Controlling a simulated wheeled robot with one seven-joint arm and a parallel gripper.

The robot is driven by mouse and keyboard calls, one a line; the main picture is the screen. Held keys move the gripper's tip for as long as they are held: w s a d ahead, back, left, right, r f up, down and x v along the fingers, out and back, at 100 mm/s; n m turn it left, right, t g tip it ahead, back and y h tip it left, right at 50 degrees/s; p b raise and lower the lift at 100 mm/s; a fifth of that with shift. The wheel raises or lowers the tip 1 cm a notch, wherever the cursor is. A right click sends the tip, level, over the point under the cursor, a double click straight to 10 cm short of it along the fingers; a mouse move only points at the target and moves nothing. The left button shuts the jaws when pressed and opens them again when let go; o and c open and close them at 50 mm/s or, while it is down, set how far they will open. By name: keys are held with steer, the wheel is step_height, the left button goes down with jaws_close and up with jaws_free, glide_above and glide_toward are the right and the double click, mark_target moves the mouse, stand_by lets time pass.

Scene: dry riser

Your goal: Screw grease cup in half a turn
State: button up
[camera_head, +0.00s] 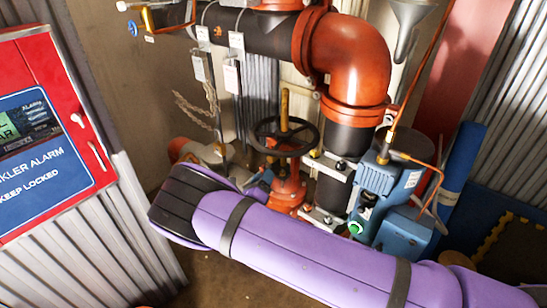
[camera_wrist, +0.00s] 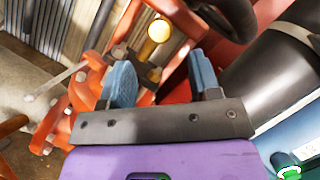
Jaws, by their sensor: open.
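My gripper (camera_wrist: 161,64) is open in the wrist view, its two blue fingers apart with nothing held between them. A round brass-yellow cap on a short stem, likely the grease cup (camera_wrist: 159,30), shows beyond the gap between the fingertips. It sits by dark fittings and orange-red flanged parts, and neither finger appears to touch it. In the head view my purple arm hides most of the gripper, and I cannot make out the cup for certain there.
A black handwheel (camera_head: 285,135) on a red valve (camera_head: 288,188) stands close beyond my arm. A large red pipe elbow (camera_head: 350,58) and blue pump housing (camera_head: 376,176) are to the right. A red sprinkler alarm cabinet (camera_head: 52,120) is at left. Some floor (camera_head: 225,285) is bare.

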mark_target(272, 158)
steer(key=x, duration=0.8)
steer(key=shift+w+d+r, duration=0.1)
steer(key=shift+w+d, duration=0.05)
steer(key=shift+w, duration=0.2)
steer(key=c, duration=0.9)
